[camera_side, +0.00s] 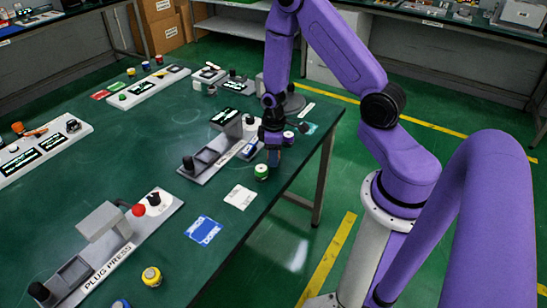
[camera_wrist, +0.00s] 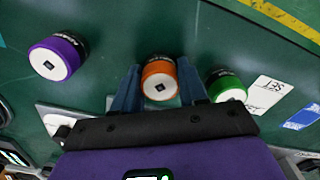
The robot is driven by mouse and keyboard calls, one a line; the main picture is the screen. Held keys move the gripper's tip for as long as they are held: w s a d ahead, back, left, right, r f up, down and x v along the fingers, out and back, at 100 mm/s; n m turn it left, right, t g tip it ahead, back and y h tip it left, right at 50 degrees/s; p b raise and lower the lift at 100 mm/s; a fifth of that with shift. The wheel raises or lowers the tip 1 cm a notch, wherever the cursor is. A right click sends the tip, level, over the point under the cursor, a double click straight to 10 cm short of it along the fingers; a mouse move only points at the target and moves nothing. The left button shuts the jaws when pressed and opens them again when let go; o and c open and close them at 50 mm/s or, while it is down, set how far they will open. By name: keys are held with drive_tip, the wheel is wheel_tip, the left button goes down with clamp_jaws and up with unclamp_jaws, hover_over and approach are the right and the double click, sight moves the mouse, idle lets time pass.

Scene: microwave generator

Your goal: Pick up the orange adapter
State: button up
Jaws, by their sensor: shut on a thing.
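The orange adapter (camera_wrist: 159,79) is a short cylinder with an orange band, a dark end and a pale face. In the wrist view it sits between the two blue fingers of my gripper (camera_wrist: 160,86), which is shut on it. In the side view my gripper (camera_side: 273,155) points down at the right edge of the green table, and the orange adapter is hidden there. I cannot tell whether the adapter still touches the table.
A green adapter (camera_wrist: 227,88) stands close beside the right finger in the wrist view. A purple adapter (camera_wrist: 58,57) stands to the left. A grey press station (camera_side: 212,152) lies left of my gripper. White (camera_side: 240,196) and blue (camera_side: 203,230) cards lie nearer the camera.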

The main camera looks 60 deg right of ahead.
wheel_tip(320, 180, up, 10)
drive_tip(key=shift+r, duration=0.15)
wheel_tip(320, 180, up, 5)
drive_tip(key=w+a, duration=0.5)
drive_tip(key=w, duration=0.4)
drive_tip(key=w+a, duration=0.5)
drive_tip(key=w, duration=0.5)
drive_tip(key=shift+f, duration=6.2)
drive_tip(key=shift+f, duration=0.5)
